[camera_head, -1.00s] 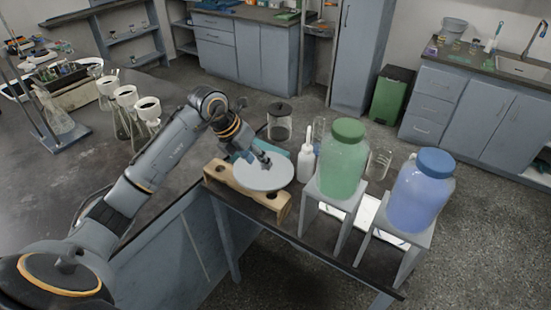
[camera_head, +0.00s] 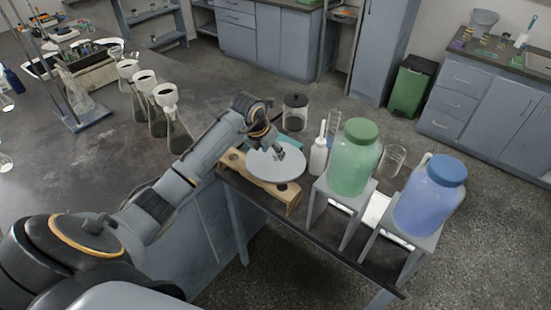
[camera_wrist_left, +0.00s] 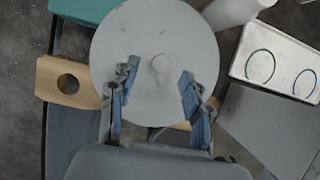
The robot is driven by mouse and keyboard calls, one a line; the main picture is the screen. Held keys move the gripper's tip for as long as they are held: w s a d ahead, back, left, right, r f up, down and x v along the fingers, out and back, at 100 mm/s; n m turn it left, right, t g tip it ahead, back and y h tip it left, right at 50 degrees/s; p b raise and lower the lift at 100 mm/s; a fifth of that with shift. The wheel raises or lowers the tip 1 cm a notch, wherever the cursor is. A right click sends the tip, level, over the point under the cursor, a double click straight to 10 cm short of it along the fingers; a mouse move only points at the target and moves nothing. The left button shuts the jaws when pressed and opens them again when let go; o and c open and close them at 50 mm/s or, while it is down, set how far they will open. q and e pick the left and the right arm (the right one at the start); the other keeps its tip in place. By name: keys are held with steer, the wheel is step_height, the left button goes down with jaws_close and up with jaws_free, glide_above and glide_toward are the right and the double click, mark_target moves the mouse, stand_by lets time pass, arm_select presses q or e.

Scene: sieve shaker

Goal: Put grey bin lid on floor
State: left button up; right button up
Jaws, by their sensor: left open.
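The grey bin lid (camera_head: 265,165) is a flat round disc over the wooden rack (camera_head: 292,200) on the side table. In the left wrist view the lid (camera_wrist_left: 150,30) fills the upper middle, with a small round knob (camera_wrist_left: 160,62) near its centre. My left gripper (camera_head: 280,153) is over the lid. In the wrist view its two blue-grey fingers (camera_wrist_left: 160,72) are spread apart over the lid, with the knob between and slightly beyond the tips. It holds nothing. I cannot tell whether the lid touches the rack. My right gripper is not in view.
A black-lidded glass jar (camera_head: 295,115) is behind. Open floor (camera_head: 480,260) lies to the right; a green bin (camera_head: 410,88) stands at the back.

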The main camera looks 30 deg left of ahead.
mark_target(276, 159)
arm_select(q)
steer(key=shift+x, duration=1.1)
steer(key=shift+w+f, duration=0.2)
steer(key=c, duration=1)
jaws_close()
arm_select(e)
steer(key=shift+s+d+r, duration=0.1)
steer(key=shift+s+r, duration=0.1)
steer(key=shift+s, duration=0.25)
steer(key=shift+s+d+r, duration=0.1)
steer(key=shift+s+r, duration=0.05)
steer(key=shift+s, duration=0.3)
arm_select(q)
steer(key=shift+r, duration=0.2)
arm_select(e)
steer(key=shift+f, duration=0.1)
